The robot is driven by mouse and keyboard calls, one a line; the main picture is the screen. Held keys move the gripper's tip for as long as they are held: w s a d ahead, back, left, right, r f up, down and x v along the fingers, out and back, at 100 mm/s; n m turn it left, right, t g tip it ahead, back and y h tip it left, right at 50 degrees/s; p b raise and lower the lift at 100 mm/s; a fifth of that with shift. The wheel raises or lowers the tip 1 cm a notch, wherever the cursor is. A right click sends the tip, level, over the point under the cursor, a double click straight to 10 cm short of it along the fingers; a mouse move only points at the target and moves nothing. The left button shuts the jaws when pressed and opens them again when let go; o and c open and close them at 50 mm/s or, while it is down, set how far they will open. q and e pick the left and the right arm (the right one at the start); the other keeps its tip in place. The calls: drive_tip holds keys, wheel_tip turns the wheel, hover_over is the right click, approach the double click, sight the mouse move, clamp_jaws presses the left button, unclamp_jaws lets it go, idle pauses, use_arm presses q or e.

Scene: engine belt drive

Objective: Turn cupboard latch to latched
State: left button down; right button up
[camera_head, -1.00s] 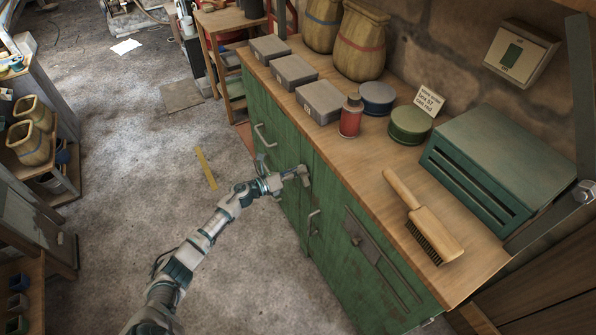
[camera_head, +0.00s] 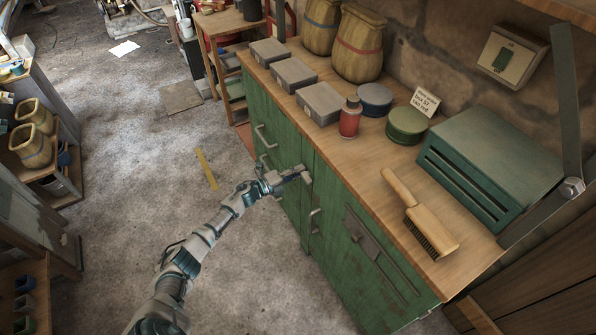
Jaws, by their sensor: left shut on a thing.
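The green cupboard (camera_head: 348,262) stands under the wooden worktop, with metal handles on its front. My left gripper (camera_head: 294,176) is at the cupboard front near the top of a door edge. It is shut on a small metal piece, which looks like the cupboard latch (camera_head: 305,175). The gripper covers much of it, so its exact angle is hard to tell. My right gripper is not in view.
On the worktop (camera_head: 371,161) are several grey boxes, a red can (camera_head: 350,118), round tins (camera_head: 407,124), a brush (camera_head: 421,216) and a green metal case (camera_head: 489,167). A handle (camera_head: 265,137) juts from the cupboard. The floor to the left is open.

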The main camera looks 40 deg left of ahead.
use_arm(q)
drive_tip(key=shift+a+f+n, duration=0.1)
drive_tip(key=shift+a+n, duration=0.15)
drive_tip(key=shift+n, duration=0.25)
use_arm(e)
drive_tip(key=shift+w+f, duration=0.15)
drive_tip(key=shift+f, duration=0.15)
use_arm(q)
drive_tip(key=c, duration=1.1)
unclamp_jaws()
drive_tip(key=shift+f, duration=0.1)
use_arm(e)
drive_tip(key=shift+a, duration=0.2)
use_arm(q)
drive_tip(key=shift+f, duration=0.1)
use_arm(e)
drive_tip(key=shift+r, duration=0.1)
use_arm(q)
drive_tip(key=v, duration=1.2)
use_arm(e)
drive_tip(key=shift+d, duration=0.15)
use_arm(q)
drive_tip(key=shift+f, duration=0.1)
